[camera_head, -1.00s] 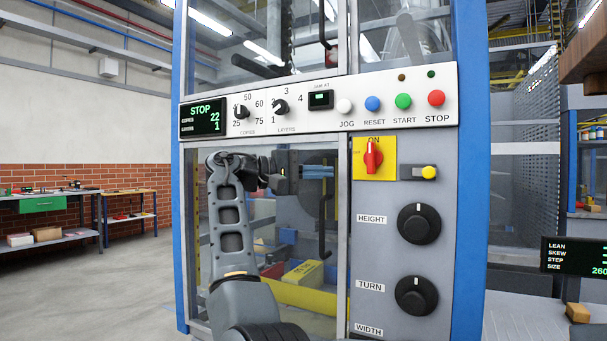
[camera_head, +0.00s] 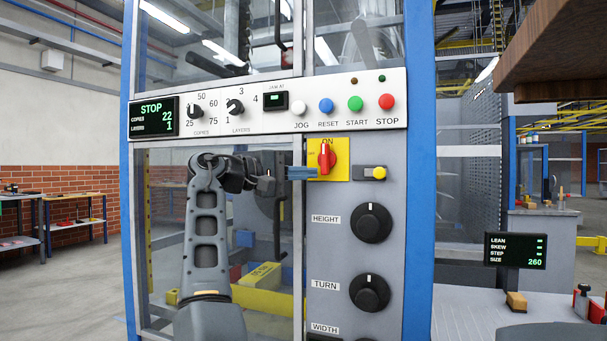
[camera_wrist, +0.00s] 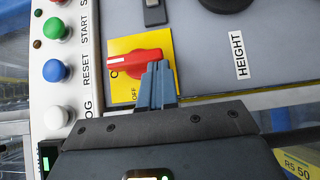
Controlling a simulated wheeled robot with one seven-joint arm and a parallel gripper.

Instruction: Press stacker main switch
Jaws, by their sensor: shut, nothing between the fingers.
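The stacker main switch (camera_head: 326,157) is a red rotary handle on a yellow plate (camera_head: 342,172), with ON above and OFF at its side. Its handle stands upright with its white mark toward ON; the switch also shows in the wrist view (camera_wrist: 136,64). My gripper (camera_head: 314,173) is shut and empty, its blue-grey fingers level with the lower left of the plate. In the wrist view my gripper (camera_wrist: 158,70) overlaps the handle's edge on the OFF side. I cannot tell whether the fingers touch it.
White panel (camera_head: 240,113) above carries knobs, several coloured buttons and a display (camera_head: 154,117) reading STOP. Black HEIGHT (camera_head: 371,222) and TURN (camera_head: 369,293) knobs are below. A blue frame post (camera_head: 421,200) stands at right.

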